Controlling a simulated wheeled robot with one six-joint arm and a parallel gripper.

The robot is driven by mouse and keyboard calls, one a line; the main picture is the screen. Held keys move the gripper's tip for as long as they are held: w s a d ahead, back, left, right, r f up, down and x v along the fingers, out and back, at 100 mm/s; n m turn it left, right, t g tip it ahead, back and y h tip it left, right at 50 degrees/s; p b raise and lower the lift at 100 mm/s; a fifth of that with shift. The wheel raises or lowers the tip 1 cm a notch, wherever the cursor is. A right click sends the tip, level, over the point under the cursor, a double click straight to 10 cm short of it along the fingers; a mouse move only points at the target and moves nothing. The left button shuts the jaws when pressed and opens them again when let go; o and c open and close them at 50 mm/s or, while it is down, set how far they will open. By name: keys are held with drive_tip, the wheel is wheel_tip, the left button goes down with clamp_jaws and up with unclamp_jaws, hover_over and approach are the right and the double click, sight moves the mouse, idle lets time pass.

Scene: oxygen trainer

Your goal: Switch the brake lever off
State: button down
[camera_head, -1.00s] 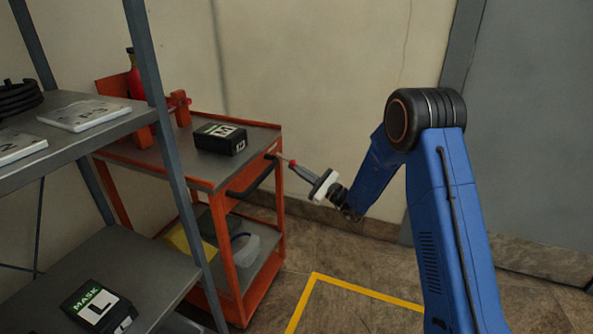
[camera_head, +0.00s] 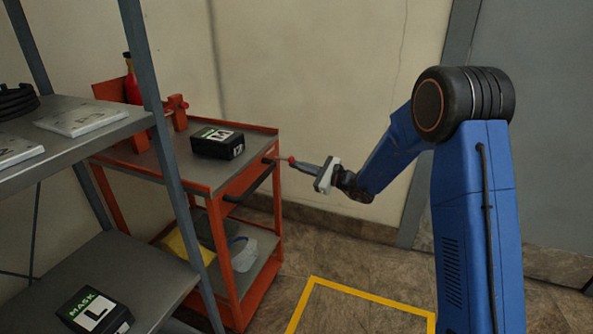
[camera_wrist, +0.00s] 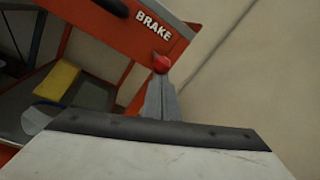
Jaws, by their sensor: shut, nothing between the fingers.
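The brake lever's red knob (camera_wrist: 162,63) sits just below the white BRAKE lettering on the cart's orange panel in the wrist view. The lever's shaft is mostly hidden behind the knob there.
The orange cart (camera_head: 241,186) carries a black box (camera_head: 218,143) on top and a clear container (camera_head: 243,252) below. A grey shelf rack (camera_head: 150,70) stands at the left. The floor with yellow tape (camera_head: 365,295) is clear.

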drive_tip(key=shift+r+g+h, duration=0.9)
drive_tip(key=shift+r+h, duration=0.7)
drive_tip(key=shift+r, duration=0.4)
drive_tip(key=shift+r, duration=0.15)
drive_tip(key=shift+w, duration=0.1)
wheel_tip(320, 180, down, 4)
drive_tip(key=w+d, duration=0.1)
drive_tip(key=w, duration=0.1)
drive_tip(key=v, duration=1)
drive_tip(key=shift+s+r, duration=0.25)
drive_tip(key=shift+r, duration=0.15)
drive_tip(key=shift+a, duration=0.15)
